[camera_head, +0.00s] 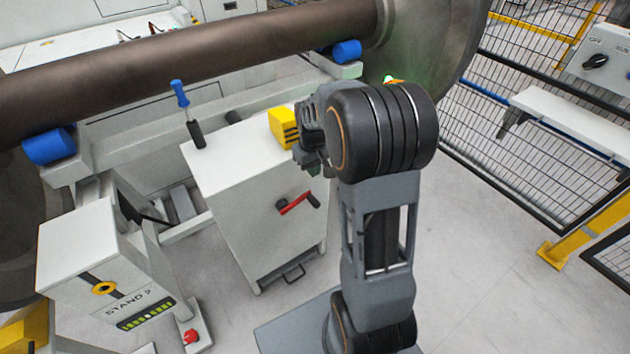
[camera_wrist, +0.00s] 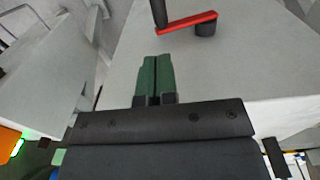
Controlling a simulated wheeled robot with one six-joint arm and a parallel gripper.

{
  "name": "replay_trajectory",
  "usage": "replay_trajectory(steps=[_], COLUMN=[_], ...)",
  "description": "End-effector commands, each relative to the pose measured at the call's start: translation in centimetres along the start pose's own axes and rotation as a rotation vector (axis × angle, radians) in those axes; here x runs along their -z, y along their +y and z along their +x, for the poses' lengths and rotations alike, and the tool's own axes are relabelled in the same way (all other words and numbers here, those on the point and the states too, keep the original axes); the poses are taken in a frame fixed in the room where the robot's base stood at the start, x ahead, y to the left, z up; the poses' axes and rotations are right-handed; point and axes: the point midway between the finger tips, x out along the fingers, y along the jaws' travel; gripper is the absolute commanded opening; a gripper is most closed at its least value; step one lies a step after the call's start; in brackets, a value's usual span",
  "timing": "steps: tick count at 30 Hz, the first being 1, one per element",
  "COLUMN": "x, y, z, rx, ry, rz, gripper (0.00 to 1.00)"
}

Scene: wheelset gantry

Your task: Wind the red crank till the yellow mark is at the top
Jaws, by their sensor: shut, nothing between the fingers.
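The red crank (camera_head: 297,202) is on the front face of a white cabinet (camera_head: 240,205), with a dark hub at its left end and a black handle at its right end. In the wrist view the red crank arm (camera_wrist: 188,22) lies at the top, with its black handle (camera_wrist: 160,12) at the left end and its round hub at the right. My gripper (camera_wrist: 157,60) is shut, its green fingers together and empty. The fingertips are apart from the crank, just below the handle in that view. I cannot make out a yellow mark on the crank.
A yellow block (camera_head: 284,126) and a blue-topped lever (camera_head: 181,95) are on the cabinet. A wheelset axle (camera_head: 190,60) rests on blue rollers (camera_head: 48,147) behind. A box labelled STAND 2 (camera_head: 120,285) stands left. A mesh fence (camera_head: 530,150) bounds the right. Floor at lower right is clear.

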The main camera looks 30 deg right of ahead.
Motion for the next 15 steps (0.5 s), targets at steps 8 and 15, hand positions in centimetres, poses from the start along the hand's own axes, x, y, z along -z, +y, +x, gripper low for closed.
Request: replay_trajectory(steps=[8,15], x=[0.5,0.4], y=[0.7,0.6], z=[2.0,6.6], rx=[0.004,0.004], ry=[-0.014,-0.015], rz=[-0.008,-0.007], gripper=[0.00,0.00])
